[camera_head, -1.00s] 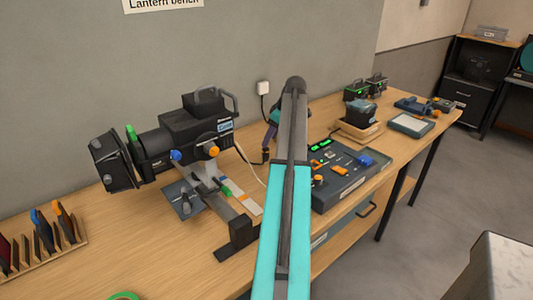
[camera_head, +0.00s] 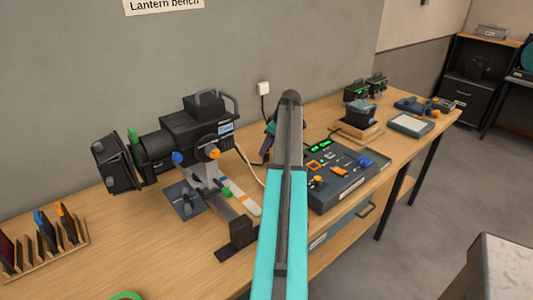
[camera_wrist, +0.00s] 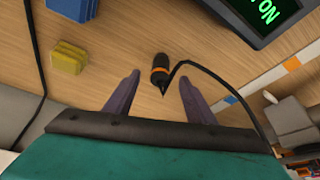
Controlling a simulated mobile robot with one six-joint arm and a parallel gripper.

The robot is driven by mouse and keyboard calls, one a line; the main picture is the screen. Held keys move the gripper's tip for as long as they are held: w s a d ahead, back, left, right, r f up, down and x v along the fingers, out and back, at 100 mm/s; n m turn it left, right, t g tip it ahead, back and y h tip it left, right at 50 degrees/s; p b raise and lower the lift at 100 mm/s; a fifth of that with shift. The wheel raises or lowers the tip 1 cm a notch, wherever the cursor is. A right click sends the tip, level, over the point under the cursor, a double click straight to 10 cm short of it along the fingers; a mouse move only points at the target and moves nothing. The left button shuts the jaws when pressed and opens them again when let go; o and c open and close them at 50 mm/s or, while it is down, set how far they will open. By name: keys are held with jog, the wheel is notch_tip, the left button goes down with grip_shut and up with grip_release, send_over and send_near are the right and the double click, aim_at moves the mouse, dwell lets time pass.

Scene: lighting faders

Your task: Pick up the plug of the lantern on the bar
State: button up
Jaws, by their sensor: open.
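The lantern (camera_head: 195,132), a black spotlight with orange and blue knobs, stands on a bar (camera_head: 228,212) over the wooden bench. A pale cable (camera_head: 250,168) runs from it behind my arm. In the wrist view, a black plug with an orange band (camera_wrist: 160,70) lies on the wood, with a dark cable (camera_wrist: 210,72) leading off to the right. My gripper (camera_wrist: 159,78) is open, its two purple fingers either side of the plug's near end, apart from it. In the head view my gripper (camera_head: 268,144) is mostly hidden behind my arm, and the plug cannot be made out.
A yellow block (camera_wrist: 67,57) lies left of the fingers. Filter rack (camera_head: 45,245) is at left.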

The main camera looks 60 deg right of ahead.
jog(key=shift+x, duration=1)
jog(key=c, duration=1.1)
